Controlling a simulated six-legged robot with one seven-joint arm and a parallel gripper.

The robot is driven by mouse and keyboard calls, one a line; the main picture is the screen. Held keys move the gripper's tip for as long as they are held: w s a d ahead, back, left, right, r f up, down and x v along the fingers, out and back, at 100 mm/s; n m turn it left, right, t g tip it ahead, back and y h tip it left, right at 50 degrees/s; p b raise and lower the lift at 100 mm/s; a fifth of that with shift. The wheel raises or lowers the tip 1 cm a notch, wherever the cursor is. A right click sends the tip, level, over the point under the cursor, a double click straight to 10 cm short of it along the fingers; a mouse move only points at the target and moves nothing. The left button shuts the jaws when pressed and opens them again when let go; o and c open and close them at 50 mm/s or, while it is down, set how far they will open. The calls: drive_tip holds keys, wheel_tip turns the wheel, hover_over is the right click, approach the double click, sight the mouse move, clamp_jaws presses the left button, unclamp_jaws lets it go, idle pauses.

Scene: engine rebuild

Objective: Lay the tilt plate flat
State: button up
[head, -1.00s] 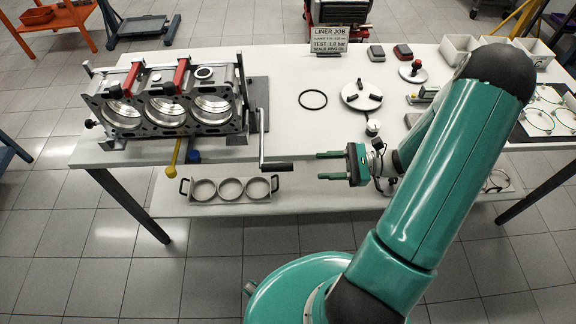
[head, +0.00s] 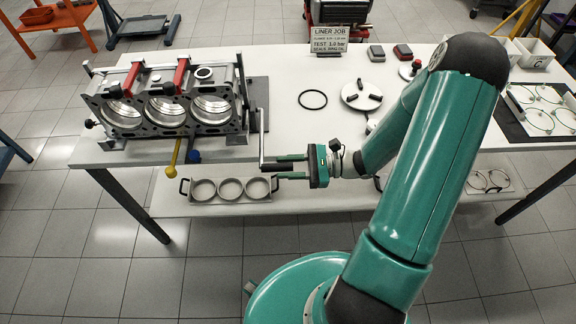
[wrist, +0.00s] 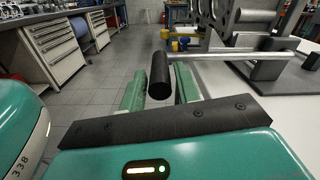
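The engine block (head: 165,108), with three round bores, leans towards the viewer on the tilt plate fixture at the left of the table. The tilt plate itself is mostly hidden behind the block. A crank (head: 262,140) hangs down at the fixture's right side and ends in a black handle (head: 271,167). My gripper (head: 280,167) is at this handle, pointing left, with one finger on either side. In the wrist view the black handle (wrist: 159,76) stands between the two green fingers (wrist: 160,88), with gaps beside it. The gripper is open.
A lower shelf holds a tray (head: 230,200) with three rings, just below my gripper. A yellow-ended lever (head: 172,172) and a blue knob (head: 193,156) stick out below the block. A black ring (head: 312,100) and a round plate (head: 361,96) lie on the table (head: 300,130).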

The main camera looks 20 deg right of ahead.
clamp_jaws()
drive_tip(key=shift+r, duration=0.15)
